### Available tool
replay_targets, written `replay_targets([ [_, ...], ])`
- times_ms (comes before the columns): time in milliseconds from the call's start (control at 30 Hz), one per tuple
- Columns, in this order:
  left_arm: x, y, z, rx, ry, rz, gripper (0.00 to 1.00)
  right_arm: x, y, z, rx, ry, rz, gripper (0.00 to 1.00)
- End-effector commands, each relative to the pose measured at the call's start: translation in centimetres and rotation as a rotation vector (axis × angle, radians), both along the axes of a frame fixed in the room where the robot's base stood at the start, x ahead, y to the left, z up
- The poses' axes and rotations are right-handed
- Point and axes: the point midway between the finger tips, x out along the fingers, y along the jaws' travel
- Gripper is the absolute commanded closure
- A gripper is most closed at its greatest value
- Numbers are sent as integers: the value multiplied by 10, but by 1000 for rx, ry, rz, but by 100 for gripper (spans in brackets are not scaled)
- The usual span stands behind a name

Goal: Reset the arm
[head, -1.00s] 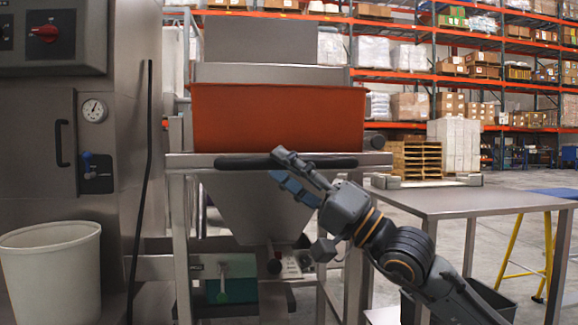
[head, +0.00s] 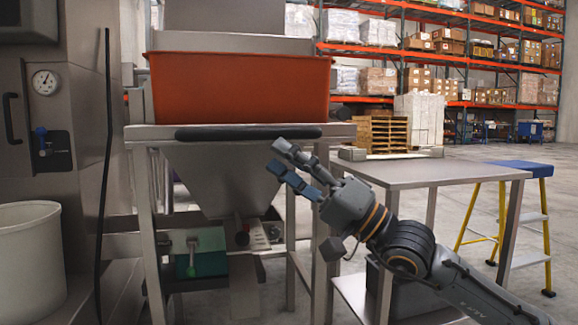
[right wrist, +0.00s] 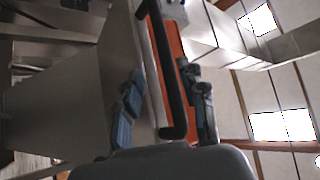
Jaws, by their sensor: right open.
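My right gripper (head: 293,170) comes in from the lower right in the head view. Its jaws are apart and empty, pointing up and left in front of the hopper stand. In the right wrist view the same gripper (right wrist: 168,105) has its fingers spread, and a black padded bar (right wrist: 166,70) appears between them. In the head view that black bar (head: 248,132) runs along the front of the steel frame, just above and left of the fingertips. I cannot tell if the fingers touch it; a gap shows in the head view. My left gripper is not in view.
An orange bin (head: 240,88) sits on the steel frame above a metal hopper (head: 225,180). A steel table (head: 440,174) stands to the right, with a yellow-legged step stool (head: 548,225) beyond. A white bucket (head: 28,262) stands lower left. Racks (head: 430,52) fill the back.

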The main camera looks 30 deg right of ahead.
Motion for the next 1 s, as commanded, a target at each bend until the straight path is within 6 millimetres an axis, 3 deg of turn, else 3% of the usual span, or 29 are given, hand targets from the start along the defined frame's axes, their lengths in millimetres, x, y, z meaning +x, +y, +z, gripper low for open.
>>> replay_targets([
  [767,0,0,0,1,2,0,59,-3,-1,-5,10,15,12,59],
  [867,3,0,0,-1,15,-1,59,6,6,-21,103,136,89,59],
  [967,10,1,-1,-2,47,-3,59,19,25,-61,324,421,268,59],
  [1000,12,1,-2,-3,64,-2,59,22,39,-82,445,577,367,59],
])
